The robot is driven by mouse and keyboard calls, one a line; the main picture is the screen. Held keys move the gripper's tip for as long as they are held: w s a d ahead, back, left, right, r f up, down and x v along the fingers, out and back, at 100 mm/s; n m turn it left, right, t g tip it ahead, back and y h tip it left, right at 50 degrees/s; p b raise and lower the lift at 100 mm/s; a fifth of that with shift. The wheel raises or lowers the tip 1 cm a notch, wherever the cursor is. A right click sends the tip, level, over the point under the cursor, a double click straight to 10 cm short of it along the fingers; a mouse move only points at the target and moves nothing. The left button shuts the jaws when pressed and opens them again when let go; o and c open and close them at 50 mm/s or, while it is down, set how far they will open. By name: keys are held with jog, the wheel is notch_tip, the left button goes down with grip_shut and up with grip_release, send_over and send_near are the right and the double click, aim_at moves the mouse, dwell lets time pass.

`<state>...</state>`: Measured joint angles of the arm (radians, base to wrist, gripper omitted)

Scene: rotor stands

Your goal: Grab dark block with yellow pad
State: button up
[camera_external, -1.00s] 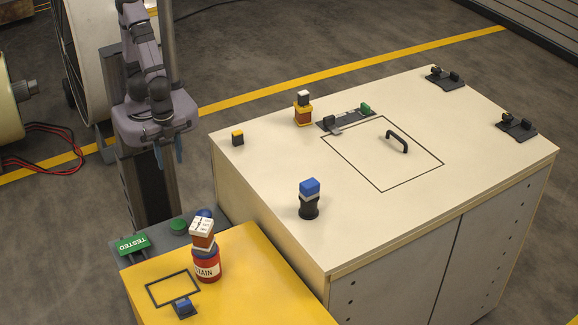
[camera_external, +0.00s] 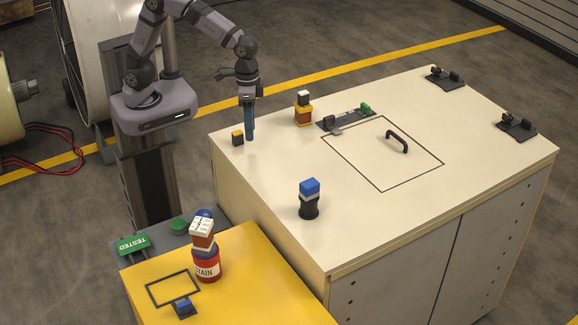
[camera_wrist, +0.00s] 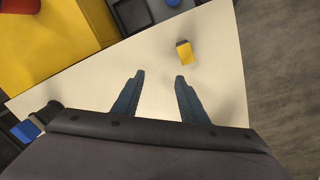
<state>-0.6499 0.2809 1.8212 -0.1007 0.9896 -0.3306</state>
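The dark block with a yellow pad (camera_external: 238,138) sits on the far left corner of the cream cabinet top. It also shows in the wrist view (camera_wrist: 184,52), yellow side up, beyond the fingertips and a little to the right. My gripper (camera_external: 250,138) hangs low over the cabinet top, just right of the block in the external view. In the wrist view its two blue fingers (camera_wrist: 158,75) are apart with only bare cabinet top between them. The gripper is open and empty.
A stack with a yellow base (camera_external: 303,112) and a dark fixture plate (camera_external: 345,119) stand right of my gripper. A blue-topped black post (camera_external: 309,200) stands nearer the front. The cream top (camera_external: 265,175) between them is clear. A yellow table (camera_external: 245,285) adjoins in front.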

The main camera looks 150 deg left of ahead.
aim_at(238, 132)
jog(key=s+n+h, duration=0.2)
jog(key=n, duration=0.1)
jog(key=s+r+n+g+h, duration=0.1)
jog(key=n, duration=0.1)
jog(key=shift+s+a+r, duration=0.1)
jog(key=shift+s+a, duration=0.3)
jog(key=shift+s+d+f+n+h+p, duration=0.3)
jog(key=shift+d+f+p, duration=0.1)
jog(key=shift+f+p, duration=0.2)
jog(key=shift+s+d+f+n+h+p, duration=0.2)
jog(key=shift+d+f+n+h+p, duration=0.15)
jog(key=shift+f+p, duration=0.15)
jog(key=shift+p+x, duration=0.6)
jog(key=shift+x, duration=1.5)
jog(key=shift+a, duration=0.15)
grip_shut()
